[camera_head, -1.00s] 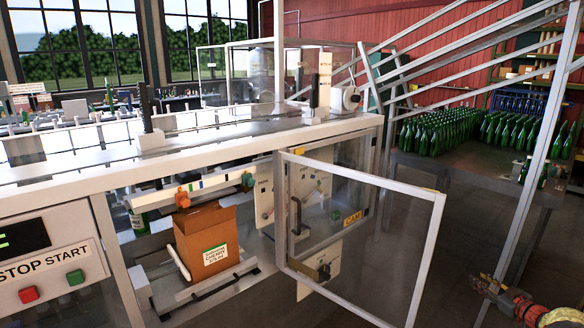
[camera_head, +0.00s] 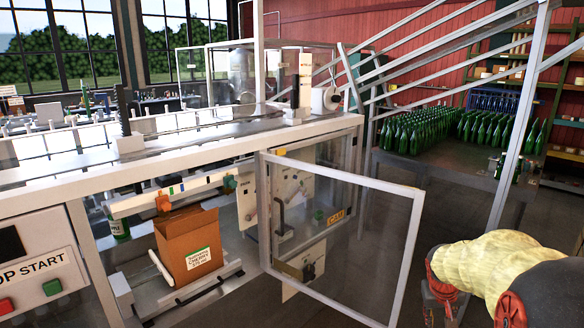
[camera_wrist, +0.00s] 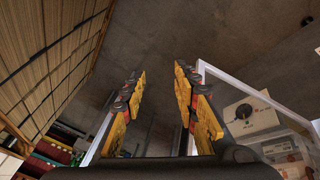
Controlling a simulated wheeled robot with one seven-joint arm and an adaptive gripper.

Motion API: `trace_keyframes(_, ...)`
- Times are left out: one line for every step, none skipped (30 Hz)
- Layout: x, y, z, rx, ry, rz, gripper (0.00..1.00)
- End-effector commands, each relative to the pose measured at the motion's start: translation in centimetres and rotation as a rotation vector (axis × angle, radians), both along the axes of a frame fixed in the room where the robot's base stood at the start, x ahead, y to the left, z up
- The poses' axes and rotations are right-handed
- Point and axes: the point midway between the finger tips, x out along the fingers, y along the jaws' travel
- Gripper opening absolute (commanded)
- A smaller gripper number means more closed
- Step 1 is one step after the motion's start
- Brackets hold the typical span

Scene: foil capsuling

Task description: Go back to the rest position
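In the wrist view my gripper (camera_wrist: 160,72) has its two yellow-padded fingers apart, with nothing between them. Beyond the fingertips is a plain grey surface. In the head view my arm reaches in at the lower right, to the right of the open clear door (camera_head: 345,235) of the machine (camera_head: 200,155). The gripper's fingers cannot be made out there. The door frame (camera_wrist: 245,80) also shows to the right of the fingers in the wrist view.
A cardboard box (camera_head: 188,245) stands inside the machine's lower bay, with a green bottle (camera_head: 118,222) to its left. Many green bottles (camera_head: 460,130) stand on a table at the back right. Slanted metal rails (camera_head: 440,70) cross above. Floor right of the door looks clear.

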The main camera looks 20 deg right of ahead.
Motion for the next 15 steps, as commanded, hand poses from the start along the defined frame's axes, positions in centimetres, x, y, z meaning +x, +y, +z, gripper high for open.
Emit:
trace_keyframes(-1.3,3.3,0.9,0.030,0.015,0.012,0.30)
trace_keyframes(-2.2,5.1,1.2,0.049,0.025,0.017,0.30)
trace_keyframes(-3.3,7.5,1.7,0.074,0.036,0.026,0.30)
trace_keyframes(-4.1,9.2,2.0,0.093,0.044,0.032,0.30)
trace_keyframes(-5.0,10.9,2.3,0.111,0.051,0.041,0.30)
trace_keyframes(-6.1,13.0,2.7,0.133,0.058,0.051,0.30)
trace_keyframes(-6.9,14.6,2.9,0.149,0.060,0.060,0.30)
trace_keyframes(-7.7,16.1,3.2,0.164,0.063,0.070,0.30)
trace_keyframes(-8.8,18.1,3.6,0.183,0.063,0.084,0.30)
trace_keyframes(-9.5,19.5,3.8,0.196,0.061,0.095,0.30)
trace_keyframes(-10.3,20.8,4.0,0.207,0.059,0.106,0.30)
trace_keyframes(-11.2,22.5,4.4,0.220,0.050,0.123,0.30)
trace_keyframes(-11.8,23.7,4.6,0.229,0.044,0.136,0.30)
trace_keyframes(-12.5,24.8,4.8,0.236,0.034,0.151,0.30)
trace_keyframes(-13.1,26.2,5.2,0.241,0.017,0.174,0.30)
